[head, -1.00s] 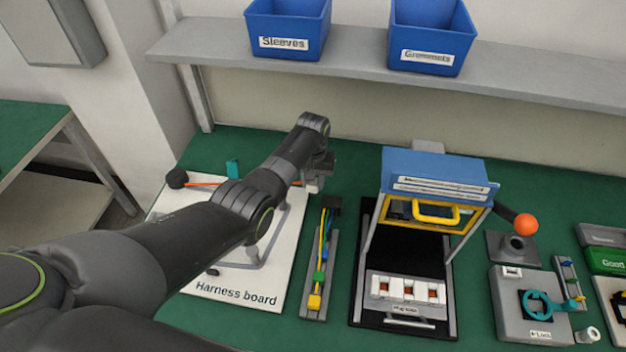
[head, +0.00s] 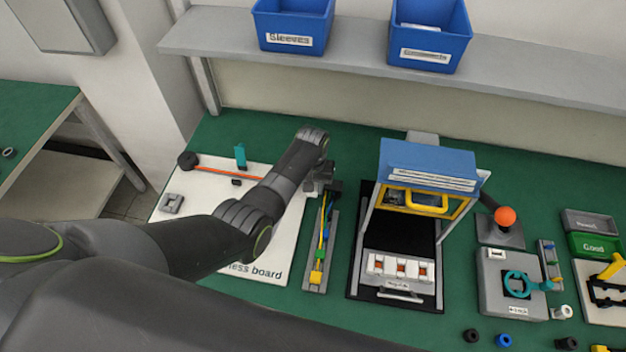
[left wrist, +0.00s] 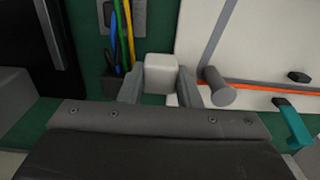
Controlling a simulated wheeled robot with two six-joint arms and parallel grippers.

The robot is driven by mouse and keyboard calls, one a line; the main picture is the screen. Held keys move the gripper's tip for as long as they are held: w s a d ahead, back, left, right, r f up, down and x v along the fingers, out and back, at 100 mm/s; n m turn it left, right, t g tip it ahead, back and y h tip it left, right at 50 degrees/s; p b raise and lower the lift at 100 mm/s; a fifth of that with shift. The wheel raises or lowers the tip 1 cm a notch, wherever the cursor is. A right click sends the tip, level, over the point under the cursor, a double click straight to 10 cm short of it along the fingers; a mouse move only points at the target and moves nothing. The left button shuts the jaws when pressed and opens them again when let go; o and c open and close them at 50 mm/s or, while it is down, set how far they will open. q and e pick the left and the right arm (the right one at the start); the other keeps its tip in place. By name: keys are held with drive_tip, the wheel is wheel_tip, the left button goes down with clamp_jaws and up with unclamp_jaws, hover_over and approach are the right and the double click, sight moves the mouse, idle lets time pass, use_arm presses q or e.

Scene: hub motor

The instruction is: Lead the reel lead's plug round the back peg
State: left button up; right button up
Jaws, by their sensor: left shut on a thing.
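The orange reel lead (head: 225,171) runs from the black reel (head: 187,160) across the back of the white harness board (head: 262,271), then passes behind my left arm. My left gripper (left wrist: 161,82) is shut on the plug (left wrist: 161,72), a pale grey block between its fingers. In the head view my left gripper (head: 318,182) is at the board's back right, by the wire tray. A grey peg (left wrist: 218,88) stands just right of the plug in the left wrist view, with the orange lead meeting it. The lead between peg and plug is hidden. My right gripper is not in view.
A teal clip (head: 240,156) stands by the lead. A tray of coloured wires (head: 320,250) lies right of the board, close to the gripper. The blue-topped press (head: 428,165) stands further right. A shelf (head: 350,70) with blue bins runs along the back.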

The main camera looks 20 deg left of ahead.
use_arm(q)
drive_tip(key=shift+s+f, duration=0.15)
drive_tip(key=shift+s, duration=0.3)
drive_tip(key=s, duration=0.4)
drive_tip(key=shift+s+a, duration=0.25)
drive_tip(key=shift+s, duration=0.05)
